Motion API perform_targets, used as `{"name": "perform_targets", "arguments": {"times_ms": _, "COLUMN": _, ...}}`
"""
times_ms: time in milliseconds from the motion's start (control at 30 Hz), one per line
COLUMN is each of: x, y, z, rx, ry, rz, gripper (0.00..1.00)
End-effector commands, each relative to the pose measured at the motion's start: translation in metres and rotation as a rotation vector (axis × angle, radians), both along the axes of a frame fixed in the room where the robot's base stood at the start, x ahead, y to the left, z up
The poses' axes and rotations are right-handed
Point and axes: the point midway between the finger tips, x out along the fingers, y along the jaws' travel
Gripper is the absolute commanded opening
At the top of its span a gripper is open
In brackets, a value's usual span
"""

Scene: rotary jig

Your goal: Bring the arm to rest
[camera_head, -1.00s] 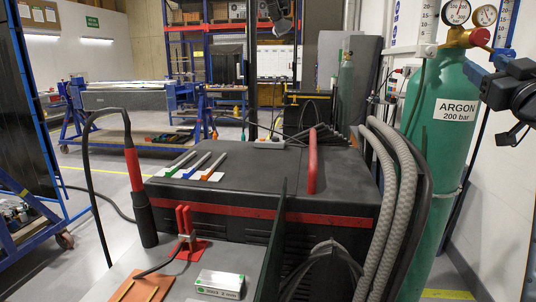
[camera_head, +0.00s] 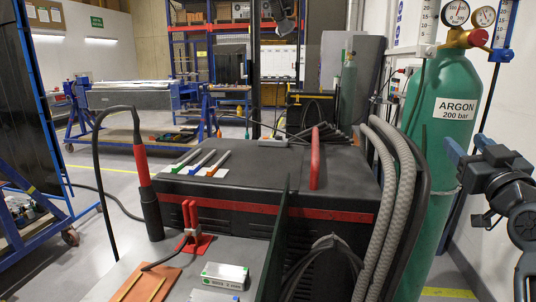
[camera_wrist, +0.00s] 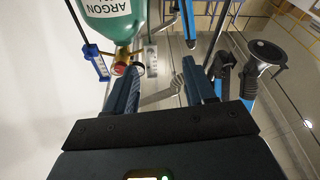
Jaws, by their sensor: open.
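My gripper (camera_head: 468,146) is at the right side of the head view, in front of the green argon cylinder (camera_head: 432,130). Its two blue fingers are apart and nothing is between them. In the wrist view the open fingers (camera_wrist: 160,78) reach up from the dark palm, with an empty gap between them. The cylinder (camera_wrist: 108,22) shows there at the upper left, turned on its side or upside down. Whether the fingers are close to the cylinder is hard to tell.
A black welding machine (camera_head: 260,185) with a red handle (camera_head: 315,158) fills the middle. Grey hoses (camera_head: 398,200) arch beside the cylinder. Gauges (camera_head: 458,14) sit on top. A torch (camera_head: 147,190) stands at the left. A white wall (camera_head: 510,150) is close on the right.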

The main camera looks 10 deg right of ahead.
Motion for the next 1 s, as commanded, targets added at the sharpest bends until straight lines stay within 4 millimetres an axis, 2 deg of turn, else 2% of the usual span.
{"name": "perform_targets", "arguments": {"times_ms": 33, "x": -0.008, "y": 0.01, "z": -0.025, "rx": 0.012, "ry": 0.024, "rz": 0.002, "gripper": 0.54}}
{"name": "perform_targets", "arguments": {"times_ms": 200, "x": -0.045, "y": 0.043, "z": -0.098, "rx": 0.055, "ry": 0.086, "rz": 0.005, "gripper": 0.54}}
{"name": "perform_targets", "arguments": {"times_ms": 367, "x": -0.09, "y": 0.074, "z": -0.155, "rx": 0.088, "ry": 0.141, "rz": 0.013, "gripper": 0.54}}
{"name": "perform_targets", "arguments": {"times_ms": 500, "x": -0.134, "y": 0.101, "z": -0.197, "rx": 0.114, "ry": 0.189, "rz": 0.023, "gripper": 0.54}}
{"name": "perform_targets", "arguments": {"times_ms": 700, "x": -0.205, "y": 0.137, "z": -0.239, "rx": 0.143, "ry": 0.255, "rz": 0.045, "gripper": 0.54}}
{"name": "perform_targets", "arguments": {"times_ms": 900, "x": -0.279, "y": 0.168, "z": -0.263, "rx": 0.17, "ry": 0.32, "rz": 0.075, "gripper": 0.54}}
{"name": "perform_targets", "arguments": {"times_ms": 1000, "x": -0.316, "y": 0.182, "z": -0.268, "rx": 0.182, "ry": 0.351, "rz": 0.094, "gripper": 0.54}}
